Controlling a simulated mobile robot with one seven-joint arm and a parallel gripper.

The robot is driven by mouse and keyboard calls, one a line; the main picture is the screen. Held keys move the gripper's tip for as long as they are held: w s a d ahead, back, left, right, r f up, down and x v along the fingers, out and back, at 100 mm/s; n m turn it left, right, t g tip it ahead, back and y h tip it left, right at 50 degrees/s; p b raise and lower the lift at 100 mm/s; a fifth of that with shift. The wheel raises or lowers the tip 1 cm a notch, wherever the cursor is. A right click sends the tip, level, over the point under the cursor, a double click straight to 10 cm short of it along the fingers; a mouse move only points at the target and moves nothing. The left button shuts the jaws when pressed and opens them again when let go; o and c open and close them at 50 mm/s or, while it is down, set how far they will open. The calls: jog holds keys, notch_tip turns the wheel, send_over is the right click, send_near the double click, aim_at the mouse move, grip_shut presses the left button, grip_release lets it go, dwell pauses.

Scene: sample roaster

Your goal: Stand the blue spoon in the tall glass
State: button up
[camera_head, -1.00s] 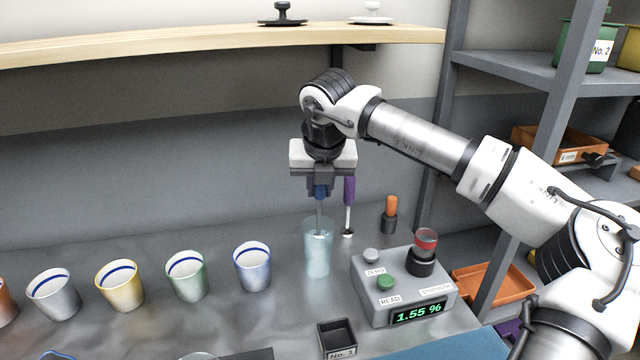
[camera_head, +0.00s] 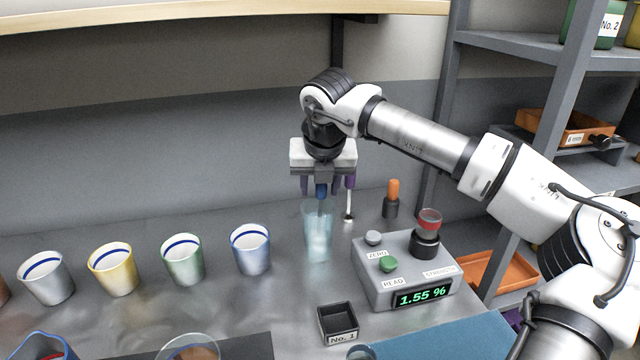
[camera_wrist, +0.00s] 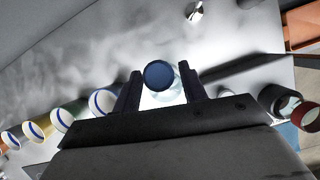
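The blue spoon (camera_head: 320,191) is upright, its blue handle above the tall glass (camera_head: 317,240) and its lower part inside the clear, pale blue glass. My gripper (camera_head: 320,184) is above the glass with its fingers spread on either side of the handle. In the wrist view, the round blue handle end (camera_wrist: 158,75) lies between the two fingers (camera_wrist: 160,88), with a gap visible on each side. The glass (camera_wrist: 170,97) shows below it, partly hidden by the handle and gripper. The spoon's tip is hard to make out through the glass.
Several cups stand left of the glass, the nearest a blue-rimmed one (camera_head: 251,250). A grey meter (camera_head: 405,272) reading 1.55 % is at right. A black No. 1 tray (camera_head: 338,322) is in front.

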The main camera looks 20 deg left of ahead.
jog(key=shift+r, duration=0.15)
jog(key=v, duration=1.3)
jog(key=shift+s+d+r, duration=0.15)
jog(key=shift+s+r, duration=0.05)
